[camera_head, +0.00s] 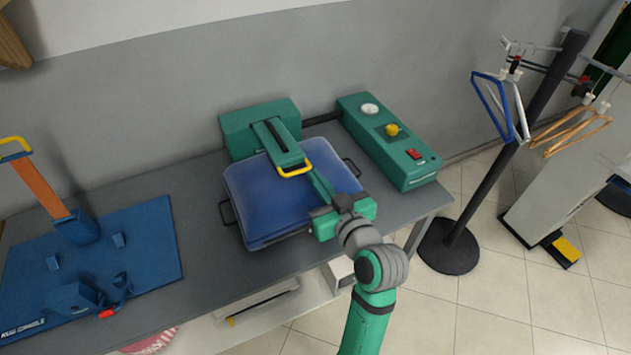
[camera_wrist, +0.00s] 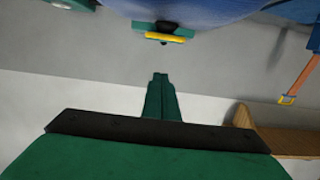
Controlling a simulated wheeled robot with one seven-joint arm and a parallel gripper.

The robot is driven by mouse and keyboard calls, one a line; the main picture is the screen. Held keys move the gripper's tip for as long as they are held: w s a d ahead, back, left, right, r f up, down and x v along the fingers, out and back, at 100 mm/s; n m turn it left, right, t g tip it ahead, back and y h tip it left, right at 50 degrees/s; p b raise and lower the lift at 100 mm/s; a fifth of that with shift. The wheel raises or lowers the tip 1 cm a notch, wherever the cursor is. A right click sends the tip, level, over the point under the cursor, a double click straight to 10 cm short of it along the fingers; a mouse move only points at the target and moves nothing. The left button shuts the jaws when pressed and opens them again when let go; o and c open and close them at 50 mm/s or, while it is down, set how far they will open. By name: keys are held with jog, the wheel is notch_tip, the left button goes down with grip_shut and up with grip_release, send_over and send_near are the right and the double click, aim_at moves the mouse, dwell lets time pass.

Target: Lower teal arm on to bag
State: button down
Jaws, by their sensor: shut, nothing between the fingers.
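The blue bag (camera_head: 275,205), rounded and with black side handles, lies on the grey table. The teal arm (camera_head: 277,141) reaches from a teal housing (camera_head: 236,132) over the bag's back part. Its yellow handle (camera_head: 296,171) is at its near end; it also shows in the wrist view (camera_wrist: 166,38). Whether the teal arm touches the bag is unclear. My gripper (camera_head: 312,173) is shut and empty, over the bag's right side, its tips close to the yellow handle. In the wrist view my gripper (camera_wrist: 160,76) points toward the handle, with a gap visible between them.
A teal control box (camera_head: 400,165) with a gauge, yellow knob and red switch stands right of the bag. A blue board (camera_head: 140,240) with an orange lever (camera_head: 42,190) is at left. A black stand (camera_head: 450,245) with hangers is at right. Bare table separates board and bag.

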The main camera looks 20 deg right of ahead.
jog(key=w+f, duration=0.1)
jog(key=w, duration=0.1)
jog(key=w+f, duration=0.1)
jog(key=w, duration=0.2)
jog(key=w+f, duration=0.1)
jog(key=w, duration=0.2)
jog(key=shift+a+f, duration=0.2)
jog(key=shift+f, duration=0.15)
jog(key=shift+w+f, duration=0.1)
jog(key=shift+f, duration=0.65)
